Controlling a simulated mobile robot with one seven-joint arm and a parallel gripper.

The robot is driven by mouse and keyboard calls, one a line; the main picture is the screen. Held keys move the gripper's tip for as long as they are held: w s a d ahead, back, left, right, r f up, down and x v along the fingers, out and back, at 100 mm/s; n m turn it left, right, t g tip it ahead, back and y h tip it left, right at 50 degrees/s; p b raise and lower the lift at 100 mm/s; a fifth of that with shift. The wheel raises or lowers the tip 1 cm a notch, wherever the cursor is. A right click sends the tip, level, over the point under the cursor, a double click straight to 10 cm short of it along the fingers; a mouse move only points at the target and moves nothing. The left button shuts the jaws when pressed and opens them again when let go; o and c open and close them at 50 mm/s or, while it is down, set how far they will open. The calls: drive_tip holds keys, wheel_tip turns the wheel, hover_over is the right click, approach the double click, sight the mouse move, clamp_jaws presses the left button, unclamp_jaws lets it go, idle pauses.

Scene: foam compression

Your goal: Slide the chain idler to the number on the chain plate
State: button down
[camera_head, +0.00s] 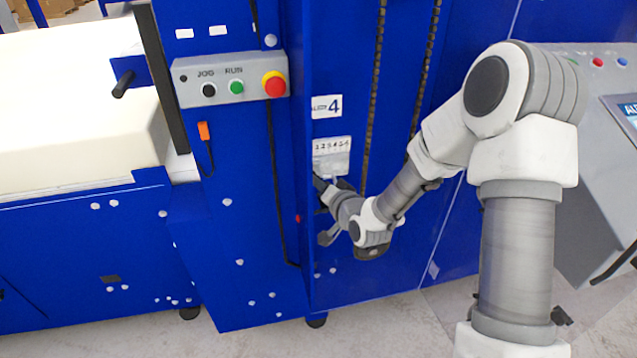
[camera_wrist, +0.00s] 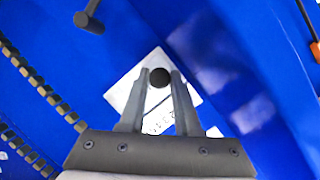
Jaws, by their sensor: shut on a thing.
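The chain plate (camera_head: 333,146) is a pale plate with a row of digits, on the blue panel in the head view. A label (camera_head: 326,107) reading "4" is above it. My gripper (camera_head: 328,184) is at the lower edge of the plate. In the wrist view, my gripper (camera_wrist: 159,76) is shut on a round black knob (camera_wrist: 160,78), which seems to be the chain idler, in front of the plate (camera_wrist: 123,92). The digits are partly covered by the fingers there. I cannot tell which number the idler is at.
A dark chain (camera_head: 372,95) runs vertically right of the plate; another chain (camera_head: 428,60) is farther right. A dark handle (camera_wrist: 89,22) sticks out at the top left of the wrist view.

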drive_tip(key=w+d, duration=0.1)
drive_tip(key=d, duration=0.5)
drive_tip(key=shift+w, duration=0.4)
drive_tip(key=c, duration=0.9)
unclamp_jaws()
drive_tip(key=shift+a, duration=0.1)
drive_tip(key=shift+s, duration=0.1)
drive_tip(key=p+v, duration=0.5)
drive_tip(key=v, duration=1)
drive_tip(key=shift+r+p, duration=0.25)
drive_tip(key=shift+p, duration=0.1)
drive_tip(key=shift+p, duration=0.5)
